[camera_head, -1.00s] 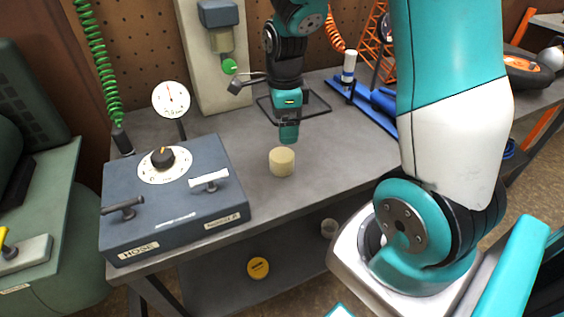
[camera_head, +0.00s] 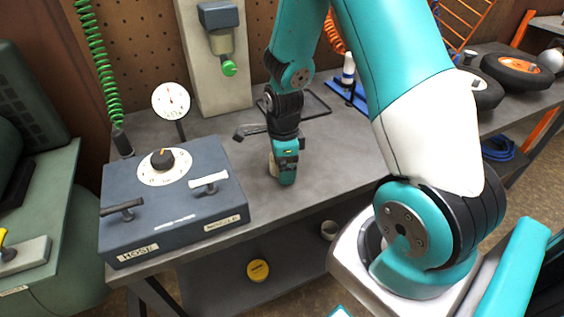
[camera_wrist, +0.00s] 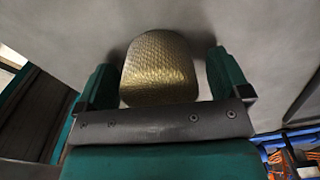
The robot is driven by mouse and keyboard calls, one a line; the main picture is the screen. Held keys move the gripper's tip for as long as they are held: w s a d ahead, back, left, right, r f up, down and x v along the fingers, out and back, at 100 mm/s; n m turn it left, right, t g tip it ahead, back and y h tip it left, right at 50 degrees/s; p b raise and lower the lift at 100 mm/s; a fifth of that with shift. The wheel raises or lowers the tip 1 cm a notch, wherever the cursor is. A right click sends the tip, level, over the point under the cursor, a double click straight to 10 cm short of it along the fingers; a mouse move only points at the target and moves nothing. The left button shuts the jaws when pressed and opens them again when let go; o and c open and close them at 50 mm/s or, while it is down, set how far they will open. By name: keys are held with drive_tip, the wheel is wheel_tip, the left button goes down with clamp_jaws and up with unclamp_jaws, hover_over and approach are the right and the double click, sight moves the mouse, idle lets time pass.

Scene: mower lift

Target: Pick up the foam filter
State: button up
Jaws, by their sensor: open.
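My gripper (camera_head: 283,180) is open and low over the bench in the head view. It hides most of the filter there; only a sliver of the filter (camera_head: 272,164) shows at its left edge.
A blue-grey control box (camera_head: 175,205) with a dial and two handles stands left of my gripper. A round gauge (camera_head: 171,101) rises behind it. A black wire frame (camera_head: 305,105) lies behind my gripper. The bench front edge is close; bare bench (camera_head: 335,165) lies to the right.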

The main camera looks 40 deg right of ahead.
drive_tip(key=c, duration=1)
drive_tip(key=shift+r, duration=0.1)
